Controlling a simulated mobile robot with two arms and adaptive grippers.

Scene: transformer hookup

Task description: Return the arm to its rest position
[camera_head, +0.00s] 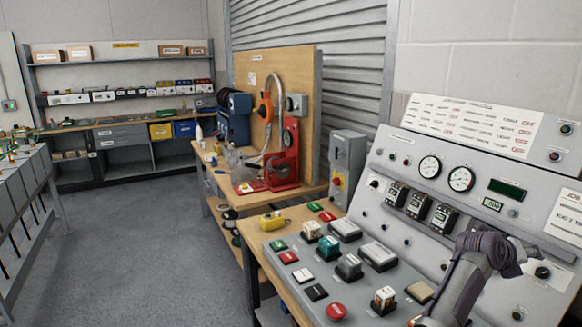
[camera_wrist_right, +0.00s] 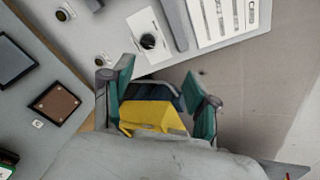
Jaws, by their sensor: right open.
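My right arm rises from the bottom right of the head view in front of the sloped control panel (camera_head: 405,240). Its dark end, with my right gripper (camera_head: 505,252), is by the panel's lower right part; contact cannot be told. In the right wrist view my right gripper (camera_wrist_right: 158,76) has its two teal fingers spread apart. A yellow and dark shape (camera_wrist_right: 150,115) shows low between the fingers; I cannot tell whether it belongs to the gripper. Nothing shows clamped between the fingertips. My left gripper is not in view.
The desk (camera_head: 300,255) beside the panel carries several buttons and switches, with a yellow device (camera_head: 273,221) at its far edge. A wooden bench (camera_head: 208,163) with a red machine (camera_head: 283,165) stands behind. Floor (camera_head: 150,240) at left centre is clear.

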